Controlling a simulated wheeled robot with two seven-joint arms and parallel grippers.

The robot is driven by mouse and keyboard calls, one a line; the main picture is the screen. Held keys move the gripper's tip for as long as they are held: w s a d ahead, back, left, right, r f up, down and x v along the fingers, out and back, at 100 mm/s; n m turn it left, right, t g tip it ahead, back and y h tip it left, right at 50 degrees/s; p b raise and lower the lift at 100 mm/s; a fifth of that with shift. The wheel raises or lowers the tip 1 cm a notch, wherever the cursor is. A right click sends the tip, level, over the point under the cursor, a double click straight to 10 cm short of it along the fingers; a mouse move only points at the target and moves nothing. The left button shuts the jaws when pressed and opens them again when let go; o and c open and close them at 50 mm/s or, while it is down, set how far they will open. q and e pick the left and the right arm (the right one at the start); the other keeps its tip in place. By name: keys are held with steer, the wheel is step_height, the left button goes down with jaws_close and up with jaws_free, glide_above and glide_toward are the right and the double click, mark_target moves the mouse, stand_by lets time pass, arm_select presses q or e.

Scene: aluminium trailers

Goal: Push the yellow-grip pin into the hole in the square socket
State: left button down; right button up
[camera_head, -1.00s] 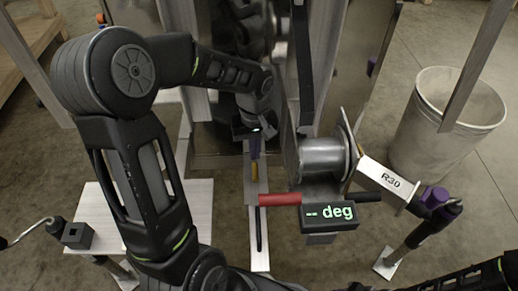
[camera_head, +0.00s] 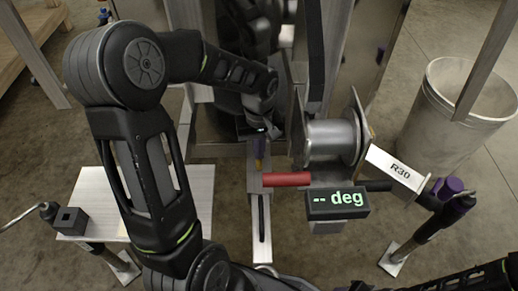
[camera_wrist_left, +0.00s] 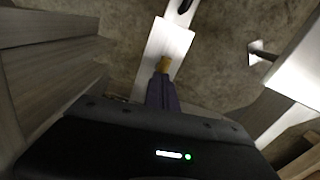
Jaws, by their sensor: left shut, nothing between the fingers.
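My left gripper (camera_head: 258,154) points down over the narrow metal channel near the middle of the head view. Its purple fingers are shut. A yellow piece (camera_head: 258,163) shows at their tips and also in the left wrist view (camera_wrist_left: 163,64); I cannot tell whether it is the pin's grip or part of the fingertips. A dark square block with a hole (camera_head: 72,220), which looks like the socket, sits on the pale plate (camera_head: 195,190) at left, well away from the gripper. My right gripper does not show.
A drum-shaped metal winch (camera_head: 330,140) stands right of the gripper. Close by are a red handle (camera_head: 287,179) and a display box (camera_head: 338,202). An R30 plate (camera_head: 397,168) is further right, with a grey bin (camera_head: 455,110) behind.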

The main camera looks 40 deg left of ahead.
arm_select(q)
steer(key=shift+f+b, duration=0.35)
steer(key=shift+f, duration=0.05)
steer(key=shift+r, duration=0.1)
step_height(320, 180, up, 3)
steer(key=p, duration=0.2)
steer(key=shift+p, duration=0.35)
stand_by(0.4)
steer(key=shift+r, duration=0.3)
step_height(320, 180, up, 7)
steer(key=p, duration=0.2)
